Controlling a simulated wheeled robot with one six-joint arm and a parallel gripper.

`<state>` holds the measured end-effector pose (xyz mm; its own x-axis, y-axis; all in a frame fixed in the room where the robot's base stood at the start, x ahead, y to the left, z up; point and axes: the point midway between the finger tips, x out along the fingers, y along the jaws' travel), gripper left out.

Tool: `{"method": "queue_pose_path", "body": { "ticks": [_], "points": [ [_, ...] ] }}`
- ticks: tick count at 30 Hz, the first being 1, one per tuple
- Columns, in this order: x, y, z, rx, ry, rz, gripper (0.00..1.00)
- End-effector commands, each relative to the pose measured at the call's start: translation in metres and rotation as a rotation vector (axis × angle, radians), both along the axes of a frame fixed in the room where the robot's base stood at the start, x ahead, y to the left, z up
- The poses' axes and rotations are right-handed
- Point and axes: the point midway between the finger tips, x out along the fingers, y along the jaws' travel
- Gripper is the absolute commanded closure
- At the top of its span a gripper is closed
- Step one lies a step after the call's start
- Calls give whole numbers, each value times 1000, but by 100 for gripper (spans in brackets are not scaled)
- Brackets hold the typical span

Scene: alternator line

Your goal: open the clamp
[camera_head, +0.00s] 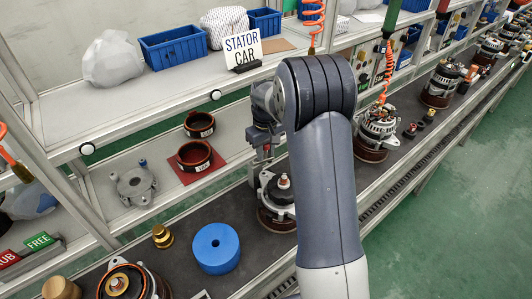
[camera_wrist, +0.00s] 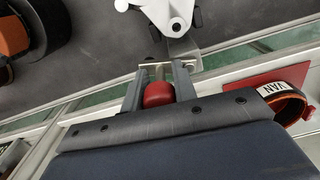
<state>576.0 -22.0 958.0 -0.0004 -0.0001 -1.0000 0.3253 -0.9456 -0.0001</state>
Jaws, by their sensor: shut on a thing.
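In the wrist view my gripper (camera_wrist: 160,76) is shut on the red clamp handle (camera_wrist: 158,94), which sits between its two grey fingers. A metal bracket (camera_wrist: 197,58), seemingly part of the clamp, lies just beyond the fingertips at the edge of the line. A light metal part (camera_wrist: 168,12) is beyond it. In the head view my gripper (camera_head: 262,155) is partly hidden by my arm, above and behind an alternator (camera_head: 275,213) on the dark line. The clamp's handle is hidden there, and I cannot tell its lever position.
A blue ring (camera_head: 216,248) and a brass piece (camera_head: 162,236) stand left of the alternator. Two stator rings (camera_head: 195,155) lie on the shelf behind, near a grey housing (camera_head: 134,186). Another alternator (camera_head: 378,130) stands to the right. The shelf rail (camera_head: 150,137) runs close to my gripper.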

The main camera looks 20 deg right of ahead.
Motion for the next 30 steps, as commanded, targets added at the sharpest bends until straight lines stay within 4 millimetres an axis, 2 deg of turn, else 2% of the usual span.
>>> {"method": "queue_pose_path", "body": {
  "ticks": [9,24,25,30],
  "points": [
    [4,1,1,0,-2,110,96],
    [5,1,1,0,-2,127,96],
    [5,1,1,0,-2,127,73],
    [5,1,0,0,-2,126,59]
  ]
}}
